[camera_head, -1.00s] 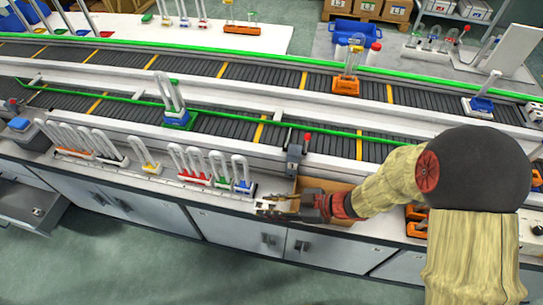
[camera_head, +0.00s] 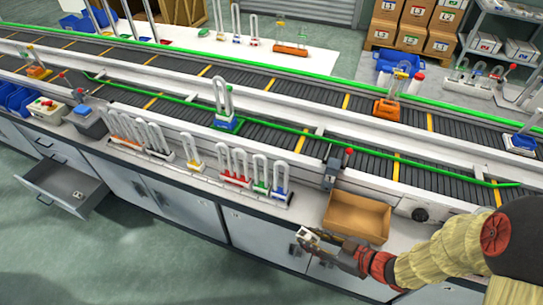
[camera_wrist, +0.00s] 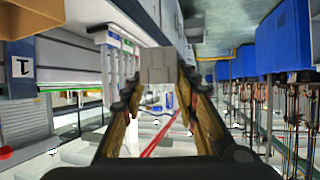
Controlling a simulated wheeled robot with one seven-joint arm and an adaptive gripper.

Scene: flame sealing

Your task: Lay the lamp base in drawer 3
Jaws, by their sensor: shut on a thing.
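My gripper (camera_head: 313,241) is shut on a small pale grey lamp base (camera_head: 306,236), held in front of the bench edge, below the cardboard box. In the wrist view the lamp base (camera_wrist: 157,66) is a grey block between the two fingertips (camera_wrist: 158,84). An open drawer (camera_head: 42,186) stands out from the cabinets at the far left, well away from my gripper. A small pale item (camera_head: 78,195) shows at its near right end. I cannot read a number on the drawer.
An open cardboard box (camera_head: 357,217) sits on the bench behind my gripper. Several glass lamps on coloured bases stand in racks (camera_head: 237,181) along the bench. A conveyor (camera_head: 270,135) runs behind them. The floor (camera_head: 130,255) before the cabinets is clear.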

